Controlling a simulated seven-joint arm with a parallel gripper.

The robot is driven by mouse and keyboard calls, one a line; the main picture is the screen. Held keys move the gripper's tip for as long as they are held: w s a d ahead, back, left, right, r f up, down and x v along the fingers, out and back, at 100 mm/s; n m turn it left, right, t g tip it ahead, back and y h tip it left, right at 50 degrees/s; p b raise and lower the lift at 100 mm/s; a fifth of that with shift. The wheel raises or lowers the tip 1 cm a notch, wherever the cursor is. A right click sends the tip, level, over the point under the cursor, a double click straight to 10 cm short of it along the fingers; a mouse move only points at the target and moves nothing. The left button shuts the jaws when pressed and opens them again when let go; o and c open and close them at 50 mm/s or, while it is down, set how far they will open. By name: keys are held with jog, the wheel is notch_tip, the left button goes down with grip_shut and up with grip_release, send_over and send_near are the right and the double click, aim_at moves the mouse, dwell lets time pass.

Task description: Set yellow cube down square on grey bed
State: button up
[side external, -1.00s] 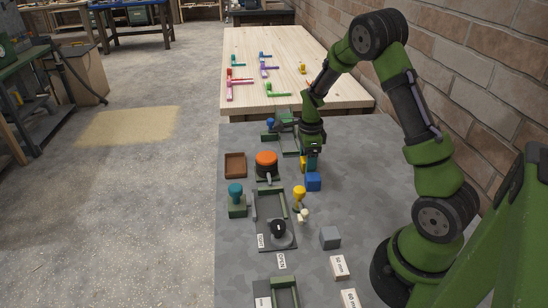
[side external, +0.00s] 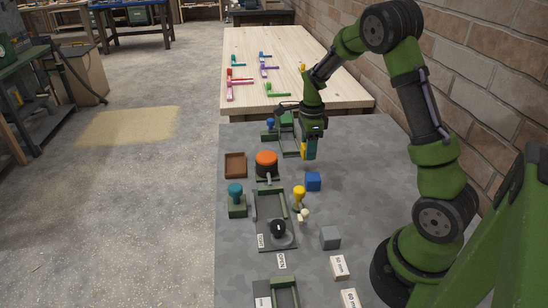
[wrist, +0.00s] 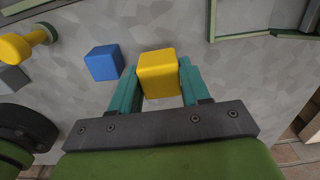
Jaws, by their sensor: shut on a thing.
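My gripper (side external: 309,155) is shut on the yellow cube (wrist: 158,73), which sits between the teal fingers in the wrist view. In the side view the yellow cube (side external: 304,150) shows as a strip beside a finger, held above the grey table. A long fixture with a dark grey bed (side external: 265,207) and green end pieces lies nearer the camera, to the left of and below my gripper in the picture. Another green-edged fixture (side external: 288,137) stands at the back, partly behind my gripper. I cannot tell for certain which is the grey bed.
A blue cube (side external: 313,181) lies just below my gripper in the picture. A yellow-topped knob (side external: 299,192), a grey cube (side external: 330,237), an orange-topped round piece (side external: 266,160), a brown tray (side external: 235,165) and a teal knob (side external: 236,190) stand around. Bare table lies right of the blue cube.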

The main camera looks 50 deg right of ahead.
notch_tip(320, 180, up, 4)
jog(key=shift+r, duration=0.2)
jog(key=shift+r+n, duration=0.3)
jog(key=shift+n, duration=0.1)
jog(key=n, duration=0.3)
jog(key=shift+s+a+r, duration=0.1)
jog(key=shift+s, duration=0.2)
jog(key=a+r+n, duration=0.4)
jog(key=a+n, duration=0.5)
jog(key=n, duration=0.3)
jog(key=a+r+n, duration=0.4)
jog(key=a+n, duration=0.5)
jog(key=n, duration=0.2)
jog(key=m, duration=0.9)
send_over(340, 213)
notch_tip(340, 213, down, 10)
jog(key=shift+f, duration=3.95)
jog(key=shift+f, duration=0.15)
